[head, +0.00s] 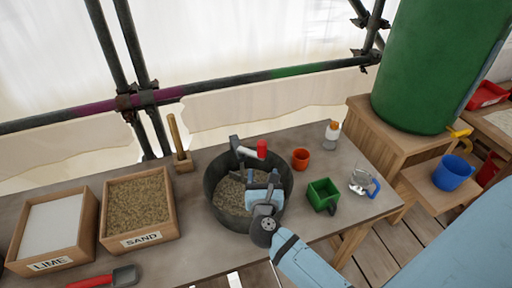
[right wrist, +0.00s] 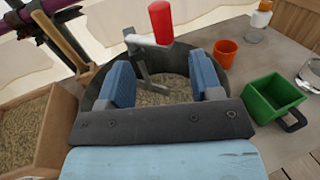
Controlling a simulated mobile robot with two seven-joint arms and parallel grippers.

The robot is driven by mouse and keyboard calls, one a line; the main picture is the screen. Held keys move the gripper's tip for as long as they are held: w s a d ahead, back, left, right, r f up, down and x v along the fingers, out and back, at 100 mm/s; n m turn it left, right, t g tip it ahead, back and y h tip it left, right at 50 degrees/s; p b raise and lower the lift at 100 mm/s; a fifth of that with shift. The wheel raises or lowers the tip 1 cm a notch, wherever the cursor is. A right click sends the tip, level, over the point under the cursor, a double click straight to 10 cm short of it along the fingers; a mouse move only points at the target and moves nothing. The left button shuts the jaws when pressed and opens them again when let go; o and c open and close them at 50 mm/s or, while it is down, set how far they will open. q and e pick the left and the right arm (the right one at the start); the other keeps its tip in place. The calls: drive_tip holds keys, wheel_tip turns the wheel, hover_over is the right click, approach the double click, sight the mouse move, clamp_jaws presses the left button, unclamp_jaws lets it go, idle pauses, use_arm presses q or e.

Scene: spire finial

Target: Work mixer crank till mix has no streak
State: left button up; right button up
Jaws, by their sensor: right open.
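The mixer tub (head: 216,179) is a dark round bucket on the table with a grainy grey-brown mix (head: 230,194) inside. Its crank (head: 240,149) is a grey bar over the rim with a red handle (head: 262,148). In the right wrist view the red handle (right wrist: 161,22) stands up beyond my fingers. My right gripper (head: 262,178) is over the tub, open, with blue finger pads apart and nothing between them. It is apart from the red handle. The gripper hides part of the mix, and I cannot tell whether streaks show. My left gripper is not in view.
Left of the tub stand a SAND box (head: 172,229), a LIME box (head: 88,236), a red-handled trowel (head: 110,279) and a wooden-handled tool (head: 176,138). To the right are an orange cup (head: 300,158), green container (head: 322,195), glass jug (head: 360,182) and small bottle (head: 332,133).

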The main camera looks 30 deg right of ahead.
sight(262, 144)
drive_tip(key=p+x, duration=0.2)
drive_tip(key=x, duration=1.1)
drive_tip(key=shift+w+d, duration=0.2)
drive_tip(key=shift+w, duration=0.05)
clamp_jaws()
